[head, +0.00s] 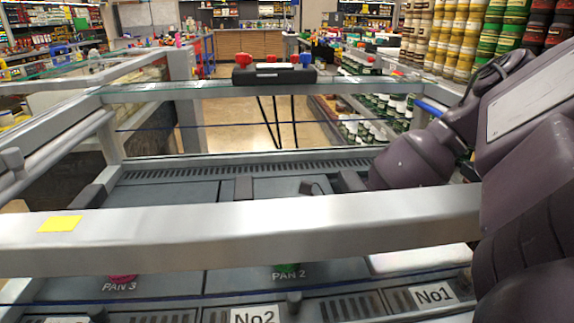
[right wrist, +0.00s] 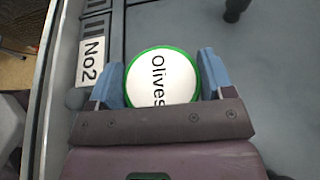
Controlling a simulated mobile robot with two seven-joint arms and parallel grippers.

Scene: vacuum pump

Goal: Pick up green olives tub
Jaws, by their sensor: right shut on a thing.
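The green olives tub (right wrist: 163,75) has a white lid marked "Olives" with a green rim. In the right wrist view it sits between the blue fingers of my right gripper (right wrist: 160,84), which is shut on it. In the head view a bit of green tub (head: 288,268) shows below the front rail by the "PAN 2" label; the rail hides the rest. My right arm reaches in from the right, and its gripper is mostly hidden behind the rail. I cannot tell whether the tub is off the surface. My left gripper is not in view.
A metal rail (head: 240,229) crosses in front, with a yellow note (head: 60,224). A pink-red item (head: 122,278) stands by "PAN 3". A "No2" label (right wrist: 91,60) and a slotted edge lie beside the tub. A dark box with red and blue knobs (head: 273,74) sits on the far rail.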

